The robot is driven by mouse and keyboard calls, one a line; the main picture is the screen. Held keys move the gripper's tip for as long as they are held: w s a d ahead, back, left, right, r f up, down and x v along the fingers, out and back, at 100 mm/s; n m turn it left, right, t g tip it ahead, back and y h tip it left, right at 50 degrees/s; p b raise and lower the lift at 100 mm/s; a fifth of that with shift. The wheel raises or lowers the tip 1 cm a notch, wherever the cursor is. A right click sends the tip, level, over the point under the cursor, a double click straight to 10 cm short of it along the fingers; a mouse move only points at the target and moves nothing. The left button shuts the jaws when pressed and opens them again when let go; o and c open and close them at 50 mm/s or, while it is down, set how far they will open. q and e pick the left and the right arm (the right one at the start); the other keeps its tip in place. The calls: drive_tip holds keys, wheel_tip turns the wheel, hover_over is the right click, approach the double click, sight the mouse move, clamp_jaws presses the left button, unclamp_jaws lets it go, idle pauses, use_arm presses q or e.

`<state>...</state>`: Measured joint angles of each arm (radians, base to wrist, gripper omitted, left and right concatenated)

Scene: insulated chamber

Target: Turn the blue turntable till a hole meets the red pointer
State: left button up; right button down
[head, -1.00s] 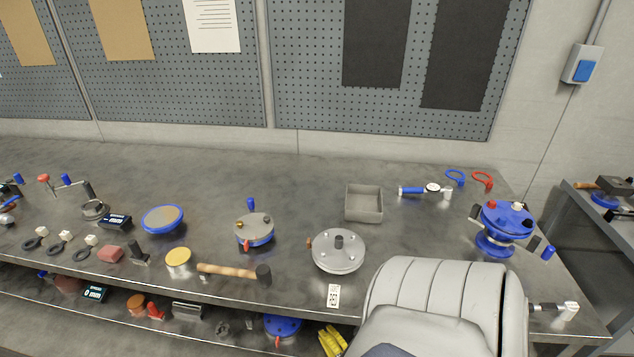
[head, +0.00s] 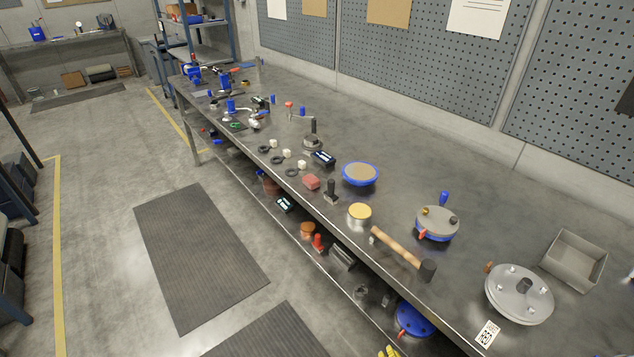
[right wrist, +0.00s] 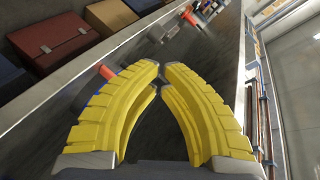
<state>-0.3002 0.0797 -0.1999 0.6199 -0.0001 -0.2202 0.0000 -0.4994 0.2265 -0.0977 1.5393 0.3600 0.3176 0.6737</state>
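A blue turntable (head: 415,318) sits on the shelf under the bench, near the bottom of the head view. A red pointer (head: 402,334) shows at its near left edge. Its holes are too small to make out. In the right wrist view, a red piece (right wrist: 106,72) and a bit of blue show beside the left finger, mostly hidden by it. My right gripper (right wrist: 163,72) has yellow curved fingers whose tips nearly meet, with nothing seen between them. In the head view only a bit of yellow shows at the bottom edge, near the turntable. My left gripper is out of view.
The bench edge runs above the shelf. A black roll (head: 342,257) and a red-handled item (head: 318,243) lie further along the shelf. The floor at left is open.

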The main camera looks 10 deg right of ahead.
drive_tip(key=a+r+n+g+y, duration=0.1)
drive_tip(key=a+r+n+g, duration=0.45)
drive_tip(key=n, duration=0.55)
drive_tip(key=s+d+r+n+g+h, duration=0.1)
drive_tip(key=s+d+r+n+h, duration=0.25)
drive_tip(key=r, duration=0.35)
drive_tip(key=s+d+r+n+g+h, duration=0.1)
drive_tip(key=s+d+r+n+h, duration=0.25)
drive_tip(key=r, duration=0.35)
drive_tip(key=s+a+f+g+y, duration=0.1)
drive_tip(key=a+f, duration=0.1)
drive_tip(key=f, duration=0.9)
drive_tip(key=s+a+f+g+y, duration=0.1)
drive_tip(key=s+a+f+y, duration=0.1)
drive_tip(key=f, duration=1)
drive_tip(key=s+a+f+g+y, duration=0.1)
drive_tip(key=a+f, duration=0.2)
drive_tip(key=f, duration=0.8)
drive_tip(key=s+f+m+g+y, duration=0.1)
drive_tip(key=s+f+m+g, duration=0.2)
drive_tip(key=s+f, duration=1.5)
drive_tip(key=s, duration=0.2)
drive_tip(key=shift+s+d+f, duration=0.2)
drive_tip(key=shift+s+d, duration=0.1)
drive_tip(key=shift+d, duration=0.05)
